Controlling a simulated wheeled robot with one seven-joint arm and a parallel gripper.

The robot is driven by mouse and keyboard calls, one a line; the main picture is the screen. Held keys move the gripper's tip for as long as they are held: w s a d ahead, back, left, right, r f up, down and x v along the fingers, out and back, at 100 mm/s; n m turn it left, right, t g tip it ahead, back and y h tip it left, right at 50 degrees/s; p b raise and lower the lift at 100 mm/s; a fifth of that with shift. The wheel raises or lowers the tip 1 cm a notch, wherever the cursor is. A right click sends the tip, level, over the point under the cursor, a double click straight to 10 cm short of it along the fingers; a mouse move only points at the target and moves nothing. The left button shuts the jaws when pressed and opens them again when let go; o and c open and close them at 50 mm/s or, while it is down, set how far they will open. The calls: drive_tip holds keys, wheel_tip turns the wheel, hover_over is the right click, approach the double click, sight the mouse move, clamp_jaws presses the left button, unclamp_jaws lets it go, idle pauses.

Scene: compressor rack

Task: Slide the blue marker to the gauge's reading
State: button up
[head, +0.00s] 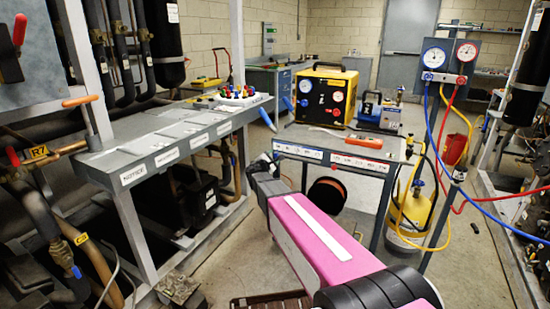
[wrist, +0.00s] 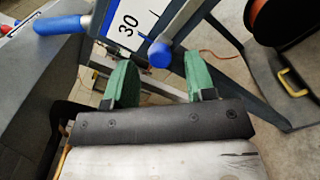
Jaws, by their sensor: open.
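In the wrist view a white scale plate (wrist: 128,22) with a blue edge carries the number 30. A round blue knob (wrist: 160,54), which looks like the blue marker, sits by its lower edge. My gripper (wrist: 160,82) has two green fingers, spread apart and empty; the knob shows in line with the gap, beyond the tips. I cannot tell contact. In the head view my gripper (head: 262,166) is near the cart's left end, its fingers unclear. A blue gauge (head: 433,57) and a red gauge (head: 467,52) hang at the right; their readings are too small to read.
A blue handle (wrist: 62,25) lies left of the scale. A grey shelf (head: 150,140) with labels and a tray of coloured knobs (head: 243,97) stands left. The cart (head: 300,136) carries a yellow machine (head: 326,96) and an orange tool (head: 363,142). A reel (head: 327,197) is below.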

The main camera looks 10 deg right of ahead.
sight(287, 156)
drive_tip(key=shift+x, duration=1.2)
clamp_jaws()
drive_tip(key=s+d, duration=0.1)
drive_tip(key=d, duration=0.1)
drive_tip(key=s+d, duration=0.2)
unclamp_jaws()
drive_tip(key=v, duration=1.1)
drive_tip(key=shift+d+f, duration=0.1)
drive_tip(key=shift+d, duration=0.1)
